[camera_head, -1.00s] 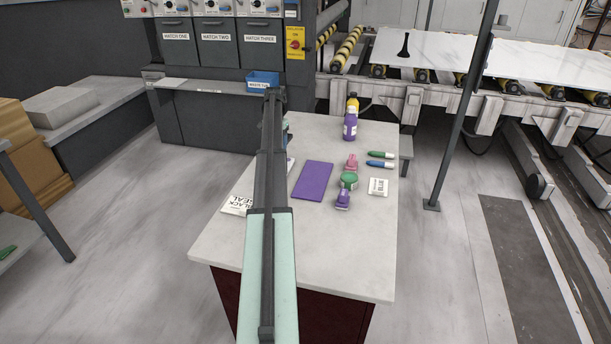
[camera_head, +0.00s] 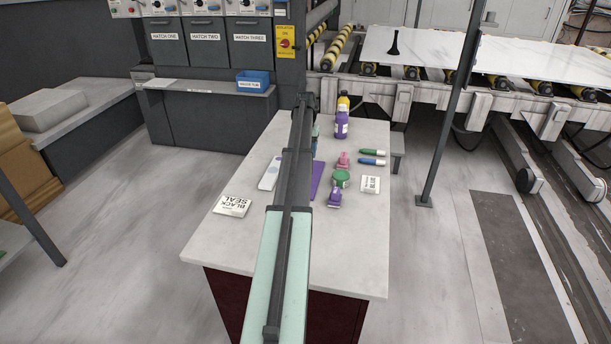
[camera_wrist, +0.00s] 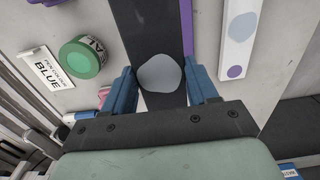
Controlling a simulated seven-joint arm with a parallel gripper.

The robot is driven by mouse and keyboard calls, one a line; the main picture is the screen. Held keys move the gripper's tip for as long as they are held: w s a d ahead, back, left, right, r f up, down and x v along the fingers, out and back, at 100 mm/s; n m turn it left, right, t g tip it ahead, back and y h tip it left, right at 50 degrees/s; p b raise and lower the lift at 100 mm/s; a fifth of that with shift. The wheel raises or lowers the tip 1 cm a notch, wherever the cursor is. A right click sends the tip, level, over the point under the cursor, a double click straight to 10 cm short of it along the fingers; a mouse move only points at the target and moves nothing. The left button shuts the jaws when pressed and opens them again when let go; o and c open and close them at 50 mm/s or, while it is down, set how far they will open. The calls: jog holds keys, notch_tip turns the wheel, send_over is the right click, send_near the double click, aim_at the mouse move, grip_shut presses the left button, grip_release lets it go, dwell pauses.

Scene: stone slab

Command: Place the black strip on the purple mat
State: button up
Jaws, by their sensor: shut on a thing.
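My gripper (camera_wrist: 161,76) shows in the wrist view with its two blue fingers on either side of the black strip (camera_wrist: 156,28), shut on it. The strip has a pale grey rounded patch between the fingers and runs away from me toward the top of the picture. The purple mat (camera_head: 318,181) lies on the worktop, mostly hidden behind my arm in the head view. A thin purple sliver of the mat (camera_wrist: 188,28) shows beside the strip in the wrist view. My arm hides the strip in the head view, and I cannot tell whether it touches the mat.
A white strip (camera_head: 270,174) lies left of the mat. A black-seal packet (camera_head: 232,206) is at the left. Right of the mat are a green tape roll (camera_head: 341,179), purple clamp (camera_head: 334,200), pink clamp (camera_head: 343,160), blue-label card (camera_head: 371,184) and markers (camera_head: 371,161). A purple bottle (camera_head: 342,124) stands behind.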

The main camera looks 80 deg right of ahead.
jog(key=shift+f, duration=4.75)
jog(key=shift+f, duration=0.15)
jog(key=o, duration=1.4)
notch_tip(320, 180, up, 12)
jog(key=shift+r, duration=0.15)
